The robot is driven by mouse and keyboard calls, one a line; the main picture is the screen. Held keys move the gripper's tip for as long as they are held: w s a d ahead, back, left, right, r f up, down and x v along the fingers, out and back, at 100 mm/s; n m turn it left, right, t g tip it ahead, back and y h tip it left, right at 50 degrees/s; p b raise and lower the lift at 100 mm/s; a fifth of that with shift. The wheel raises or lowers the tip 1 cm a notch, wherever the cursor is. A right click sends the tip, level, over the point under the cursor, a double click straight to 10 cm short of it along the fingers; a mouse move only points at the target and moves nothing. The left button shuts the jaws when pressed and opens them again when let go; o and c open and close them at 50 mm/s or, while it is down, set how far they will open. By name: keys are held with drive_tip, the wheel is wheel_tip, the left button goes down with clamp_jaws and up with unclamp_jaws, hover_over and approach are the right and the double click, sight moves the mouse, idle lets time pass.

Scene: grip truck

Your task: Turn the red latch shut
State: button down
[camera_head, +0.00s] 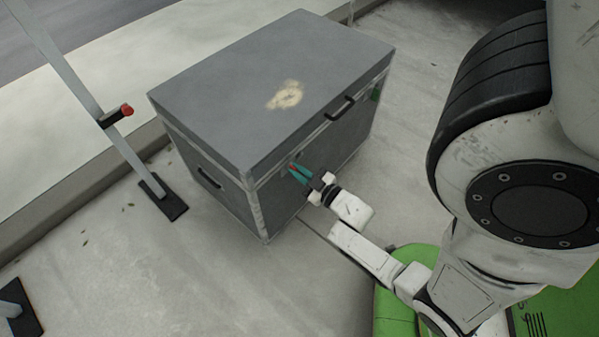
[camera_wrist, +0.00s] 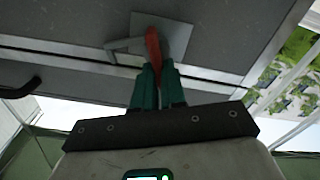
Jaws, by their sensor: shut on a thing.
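The red latch (camera_wrist: 153,45) shows in the wrist view as a red handle on a square metal plate (camera_wrist: 176,52) on the front of a grey case (camera_head: 270,85). My gripper (camera_wrist: 157,75), with teal fingers, is shut on the red latch handle. In the head view my gripper (camera_head: 299,174) reaches the case front near its left corner, and only a small bit of red shows between the fingers. The case lid is down. The fingers hide the lower end of the handle.
A black handle (camera_head: 340,108) sits on the case front to the right of my gripper. A metal stand (camera_head: 85,95) with a red-tipped knob (camera_head: 127,110) is at the left. Bare concrete floor lies between stand and case.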

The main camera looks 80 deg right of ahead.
drive_tip(key=n+b, duration=0.1)
drive_tip(key=n, duration=0.1)
drive_tip(key=n+b, duration=0.1)
drive_tip(key=n, duration=0.1)
drive_tip(key=n+b, duration=0.1)
drive_tip(key=n, duration=0.1)
drive_tip(key=shift+w+a+f, duration=0.3)
drive_tip(key=shift+w+f, duration=0.05)
drive_tip(key=n+b, duration=0.2)
drive_tip(key=n, duration=0.1)
drive_tip(key=n+b, duration=0.1)
drive_tip(key=shift+w+a+f+n, duration=0.1)
drive_tip(key=shift+f+n, duration=0.2)
drive_tip(key=shift+n, duration=0.1)
drive_tip(key=shift+f+n+b, duration=0.1)
drive_tip(key=shift+n+b, duration=0.7)
drive_tip(key=shift+n, duration=0.4)
drive_tip(key=shift+w+n, duration=0.1)
drive_tip(key=shift+n, duration=0.2)
drive_tip(key=c, duration=1.2)
unclamp_jaws()
drive_tip(key=shift+s+a, duration=0.1)
drive_tip(key=shift+s, duration=0.1)
drive_tip(key=p+v, duration=0.1)
drive_tip(key=v, duration=0.9)
drive_tip(key=shift+s, duration=0.25)
